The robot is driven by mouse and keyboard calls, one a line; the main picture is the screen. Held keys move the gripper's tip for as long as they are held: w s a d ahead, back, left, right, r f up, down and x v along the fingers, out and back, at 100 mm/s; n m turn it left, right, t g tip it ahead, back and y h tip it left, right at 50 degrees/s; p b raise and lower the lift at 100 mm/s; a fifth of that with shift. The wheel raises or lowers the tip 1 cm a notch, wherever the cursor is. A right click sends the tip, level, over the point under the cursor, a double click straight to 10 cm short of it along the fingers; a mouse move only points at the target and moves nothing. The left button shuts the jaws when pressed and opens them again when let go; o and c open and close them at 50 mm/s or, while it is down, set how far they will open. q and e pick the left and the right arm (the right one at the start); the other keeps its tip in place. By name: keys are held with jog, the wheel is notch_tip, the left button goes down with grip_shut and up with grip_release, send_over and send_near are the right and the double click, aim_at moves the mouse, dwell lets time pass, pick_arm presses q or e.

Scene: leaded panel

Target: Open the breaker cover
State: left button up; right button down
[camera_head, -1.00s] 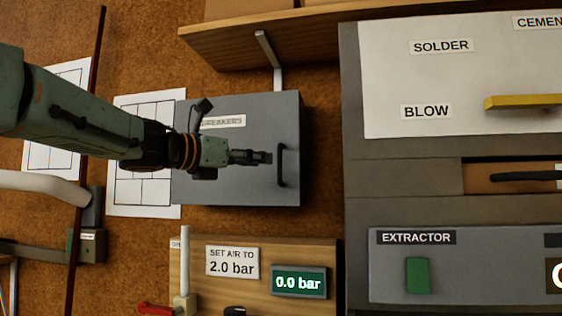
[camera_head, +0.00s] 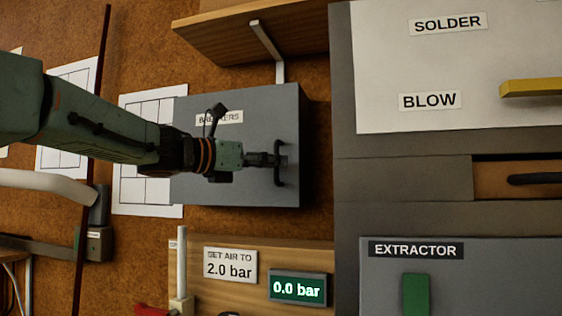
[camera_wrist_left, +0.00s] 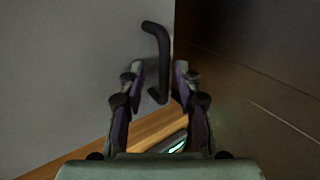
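The grey breaker box with its cover (camera_head: 240,180) is mounted on the brown wall, and the cover is closed. Its label is partly hidden by my left arm. A black bar handle (camera_head: 280,152) stands near the cover's right edge; the handle also shows in the left wrist view (camera_wrist_left: 158,55). My left gripper (camera_head: 277,159) is at the handle. In the left wrist view the two fingers (camera_wrist_left: 158,85) are apart, with the lower part of the handle between them; I cannot tell whether they touch it. My right gripper is not in view.
A wooden shelf (camera_head: 245,40) with a pale bracket is above the box. Below is a wooden panel with a "0.0 bar" display (camera_head: 297,288) and a "2.0 bar" sign (camera_head: 230,265). A grey cabinet with the EXTRACTOR panel (camera_head: 460,270) stands to the right.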

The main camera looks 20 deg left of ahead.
pick_arm(q)
jog(key=shift+s+d+r, duration=0.1)
jog(key=shift+d+r, duration=0.15)
jog(key=shift+d, duration=0.3)
jog(key=shift+w+a+f, duration=0.15)
jog(key=shift+w+a, duration=0.1)
jog(key=shift+a, duration=0.05)
jog(key=shift+c, duration=1.1)
jog(key=shift+a, duration=0.2)
jog(key=shift+c, duration=0.7)
jog(key=shift+s, duration=0.15)
jog(key=shift+c, duration=0.7)
jog(key=shift+s+d+r, duration=0.2)
jog(key=shift+s, duration=0.05)
grip_shut()
jog(key=shift+w+a, duration=0.1)
